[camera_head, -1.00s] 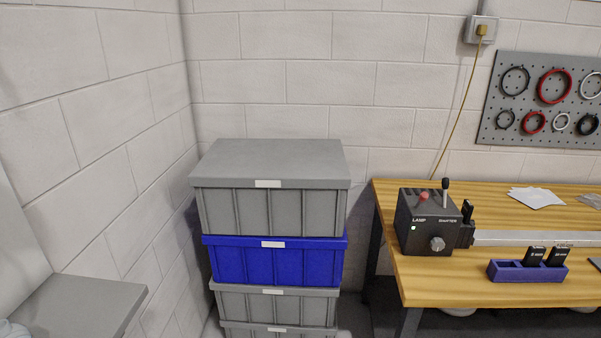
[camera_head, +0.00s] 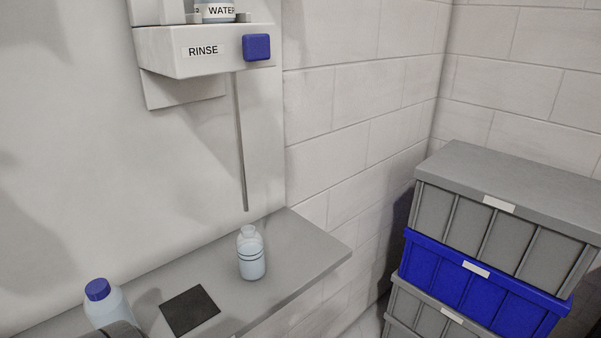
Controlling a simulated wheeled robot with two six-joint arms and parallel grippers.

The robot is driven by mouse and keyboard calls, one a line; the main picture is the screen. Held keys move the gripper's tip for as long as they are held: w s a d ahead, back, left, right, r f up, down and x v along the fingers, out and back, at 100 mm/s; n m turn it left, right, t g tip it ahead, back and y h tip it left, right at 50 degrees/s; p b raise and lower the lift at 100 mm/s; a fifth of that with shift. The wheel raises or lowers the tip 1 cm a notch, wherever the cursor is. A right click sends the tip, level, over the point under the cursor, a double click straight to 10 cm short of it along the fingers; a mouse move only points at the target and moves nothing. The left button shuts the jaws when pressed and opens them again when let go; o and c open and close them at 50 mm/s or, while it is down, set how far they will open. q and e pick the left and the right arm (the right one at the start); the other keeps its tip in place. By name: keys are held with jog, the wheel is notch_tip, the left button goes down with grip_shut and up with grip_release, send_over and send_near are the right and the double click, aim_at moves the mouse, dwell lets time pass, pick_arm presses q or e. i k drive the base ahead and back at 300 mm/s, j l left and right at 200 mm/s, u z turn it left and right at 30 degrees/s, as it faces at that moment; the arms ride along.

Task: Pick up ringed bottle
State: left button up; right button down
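A clear bottle with dark rings around its body (camera_head: 251,256) stands upright on the grey shelf (camera_head: 300,250), below the rinse unit. It has no cap that I can see, and pale liquid shows inside. A second bottle with a blue cap (camera_head: 108,303) stands at the lower left, its lower part hidden by a dark grey rounded shape at the bottom edge. I cannot tell whether that shape is part of me. Neither of my grippers can be made out in the view.
A white unit labelled RINSE (camera_head: 205,52) with a blue button juts from the wall above, holding a bottle labelled WATER (camera_head: 217,12). A dark square pad (camera_head: 190,310) lies left of the ringed bottle. Stacked grey and blue crates (camera_head: 480,275) stand at right, beyond the shelf's end.

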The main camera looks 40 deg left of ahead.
aim_at(249, 243)
jog(key=u, duration=1.65)
